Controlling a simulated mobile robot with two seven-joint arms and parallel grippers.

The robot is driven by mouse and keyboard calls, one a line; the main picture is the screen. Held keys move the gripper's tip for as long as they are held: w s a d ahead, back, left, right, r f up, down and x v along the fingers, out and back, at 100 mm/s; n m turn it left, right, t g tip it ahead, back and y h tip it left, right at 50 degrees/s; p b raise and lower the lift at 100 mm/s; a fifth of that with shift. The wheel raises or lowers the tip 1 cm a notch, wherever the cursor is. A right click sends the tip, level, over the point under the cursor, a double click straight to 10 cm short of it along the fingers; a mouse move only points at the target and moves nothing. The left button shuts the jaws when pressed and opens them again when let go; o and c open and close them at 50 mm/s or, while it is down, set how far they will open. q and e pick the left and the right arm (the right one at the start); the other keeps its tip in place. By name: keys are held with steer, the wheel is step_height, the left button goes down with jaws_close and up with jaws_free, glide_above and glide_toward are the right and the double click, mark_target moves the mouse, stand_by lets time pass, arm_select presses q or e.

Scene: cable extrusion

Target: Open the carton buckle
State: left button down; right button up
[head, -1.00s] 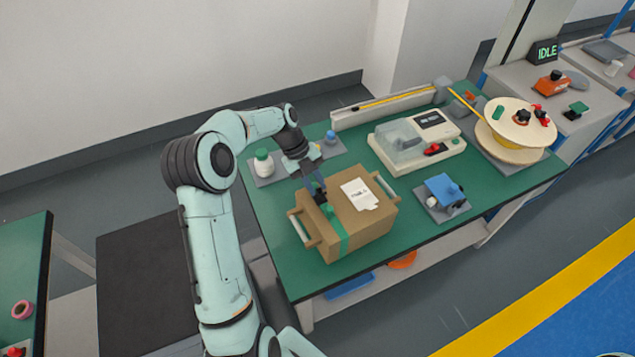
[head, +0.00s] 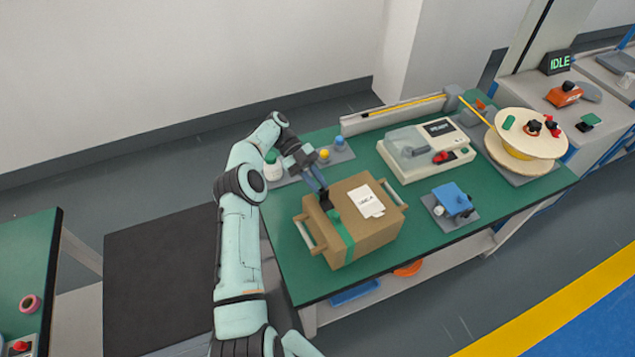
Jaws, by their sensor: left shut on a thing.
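The brown carton (head: 372,238) stands on the green table, with wooden handles at its ends and a white label on its top. A green strap (head: 341,238) runs over its top and down the front side. The buckle on top of the strap is largely hidden by my gripper. My left gripper (head: 326,203) points down at the top of the carton, at the strap. Its dark fingers are shut on the carton buckle, though the contact is small in the picture. My right gripper is not in view.
A white machine (head: 425,150) with a clear cover stands behind the carton. A blue device (head: 452,199) sits at right, and a cable reel (head: 530,135) farther right. Bottles on a grey tray (head: 342,155) stand behind my gripper. The table's front edge is close to the carton.

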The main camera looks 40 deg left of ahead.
arm_select(q)
steer(key=shift+s+f, duration=0.15)
steer(key=shift+f, duration=0.1)
steer(key=c, duration=1.1)
jaws_free()
steer(key=shift+o, duration=0.2)
steer(key=shift+r, duration=0.15)
steer(key=shift+r, duration=0.1)
